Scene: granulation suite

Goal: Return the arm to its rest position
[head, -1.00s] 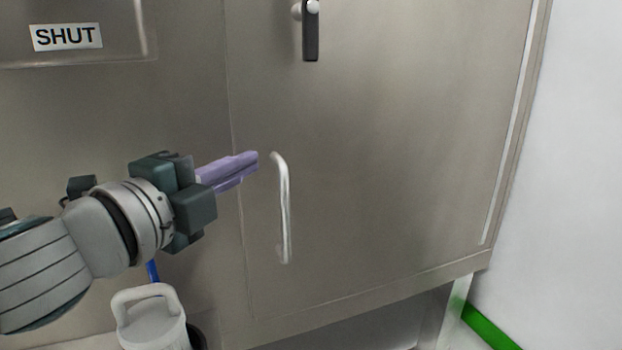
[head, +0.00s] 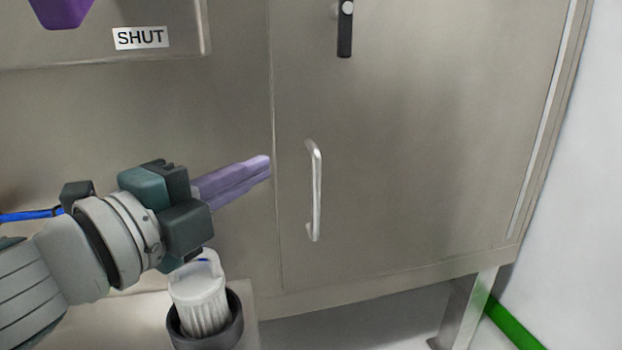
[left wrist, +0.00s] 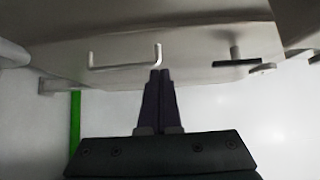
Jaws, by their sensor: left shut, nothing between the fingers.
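My left gripper (head: 266,167) comes in from the left in the head view, its purple fingers together and empty. The fingertips are in front of the cabinet, left of the metal door handle (head: 316,190) and apart from it in the picture. In the left wrist view the closed fingers (left wrist: 160,75) point toward the cabinet front, with the handle (left wrist: 125,65) just left of the tips. The right gripper is not identifiable in these views.
The steel cabinet door (head: 420,150) appears closed, with a black latch (head: 345,30) above. A panel labelled SHUT (head: 141,38) is at upper left. A white lidded container (head: 200,290) sits in a dark round holder (head: 230,325) below my wrist. A white wall (head: 580,200) bounds the right.

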